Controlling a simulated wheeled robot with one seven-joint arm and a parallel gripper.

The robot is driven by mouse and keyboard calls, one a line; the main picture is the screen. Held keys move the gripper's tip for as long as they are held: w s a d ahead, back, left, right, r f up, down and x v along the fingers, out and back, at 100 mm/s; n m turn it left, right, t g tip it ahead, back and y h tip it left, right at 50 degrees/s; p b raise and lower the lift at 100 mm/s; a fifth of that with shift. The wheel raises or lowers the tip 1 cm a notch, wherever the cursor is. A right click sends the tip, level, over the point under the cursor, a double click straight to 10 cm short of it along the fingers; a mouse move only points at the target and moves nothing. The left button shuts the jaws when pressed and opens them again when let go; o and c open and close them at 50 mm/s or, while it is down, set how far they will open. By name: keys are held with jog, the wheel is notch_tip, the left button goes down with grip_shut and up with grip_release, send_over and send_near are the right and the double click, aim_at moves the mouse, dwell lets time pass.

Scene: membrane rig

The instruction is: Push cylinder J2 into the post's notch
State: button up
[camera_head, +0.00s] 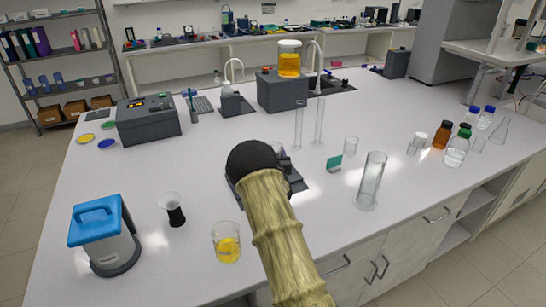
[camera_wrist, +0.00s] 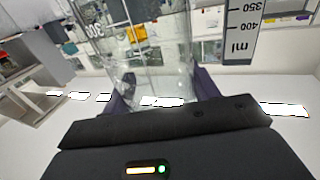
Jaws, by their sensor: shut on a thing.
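Two tall, slim clear glass cylinders stand past my arm in the head view, a left one (camera_head: 298,128) and a right one (camera_head: 319,122). No J2 label is readable. In the wrist view my gripper (camera_wrist: 163,98) is shut on a clear glass vessel (camera_wrist: 150,50) with printed scale marks, including 300. Which vessel this is in the head view I cannot tell. My arm hides most of the gripper in the head view. Dark parts show around the arm's end, and I cannot tell whether they include the post. No notch can be made out.
A yellow-filled beaker (camera_head: 227,242) stands left of my arm. A grey box (camera_head: 282,91) bears an amber-filled jar (camera_head: 289,60).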

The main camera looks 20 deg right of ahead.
jog(key=shift+w+f, duration=0.1)
jog(key=shift+w, duration=0.05)
jog(key=o, duration=1.3)
jog(key=shift+c, duration=0.2)
jog(key=b+v, duration=0.5)
jog(key=v, duration=1.2)
jog(key=shift+a, duration=0.1)
